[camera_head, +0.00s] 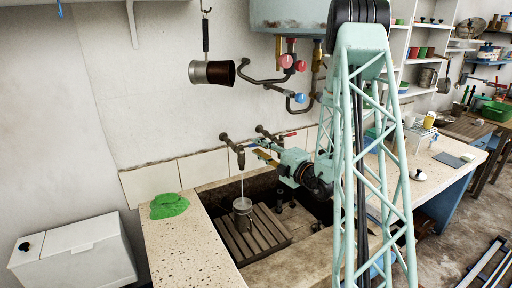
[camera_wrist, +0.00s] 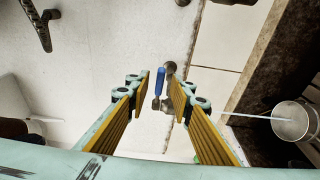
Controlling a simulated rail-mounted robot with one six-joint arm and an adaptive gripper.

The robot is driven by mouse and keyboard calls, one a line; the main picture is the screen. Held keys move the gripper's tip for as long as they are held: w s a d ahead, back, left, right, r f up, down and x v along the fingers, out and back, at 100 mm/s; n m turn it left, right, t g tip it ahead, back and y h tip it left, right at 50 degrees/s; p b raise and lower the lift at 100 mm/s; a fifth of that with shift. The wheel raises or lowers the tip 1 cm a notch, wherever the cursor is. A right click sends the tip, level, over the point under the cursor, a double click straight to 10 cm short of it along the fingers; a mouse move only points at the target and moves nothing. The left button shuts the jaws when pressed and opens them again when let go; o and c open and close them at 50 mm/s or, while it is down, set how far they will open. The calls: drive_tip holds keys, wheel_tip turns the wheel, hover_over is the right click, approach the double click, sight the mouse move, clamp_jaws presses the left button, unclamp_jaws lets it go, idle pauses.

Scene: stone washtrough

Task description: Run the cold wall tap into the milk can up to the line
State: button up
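The milk can (camera_head: 242,205), a small grey metal vessel, stands upright on a slatted rack in the stone trough. A thin water stream (camera_head: 242,185) falls from the cold wall tap (camera_head: 239,150) into it. In the wrist view the can (camera_wrist: 296,122) is at the right edge with the stream entering its mouth; the water level and line cannot be made out. The tap's blue lever (camera_wrist: 160,81) lies between the yellow-padded fingers of my gripper (camera_wrist: 160,88), with gaps on both sides. In the head view my gripper (camera_head: 264,154) is beside the tap, fingers apart.
A second wall tap with a red handle (camera_head: 289,134) is just behind my gripper. A green cloth (camera_head: 169,205) lies on the trough's left ledge. Pipes with red and blue valve knobs (camera_head: 300,98) hang above. A dark pot (camera_head: 212,73) hangs on the wall.

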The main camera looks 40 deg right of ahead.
drive_tip(key=s, duration=0.9)
drive_tip(key=shift+d, duration=0.2)
drive_tip(key=shift+s, duration=0.1)
idle(1.0)
drive_tip(key=shift+s+d+n+g+y+p, duration=0.1)
drive_tip(key=shift+d+n+g+y+p, duration=0.3)
drive_tip(key=shift+d+n+y+p, duration=1.15)
drive_tip(key=shift+s+d+n+g+y+p, duration=0.1)
drive_tip(key=shift+d+n+g+y+p, duration=0.45)
drive_tip(key=shift+d+y+p, duration=1.05)
drive_tip(key=shift+w+a+p, duration=0.15)
drive_tip(key=shift+a+p, duration=0.4)
drive_tip(key=shift+p, duration=0.25)
drive_tip(key=shift+b+x, duration=0.35)
drive_tip(key=shift+x, duration=6.4)
drive_tip(key=shift+r, duration=0.2)
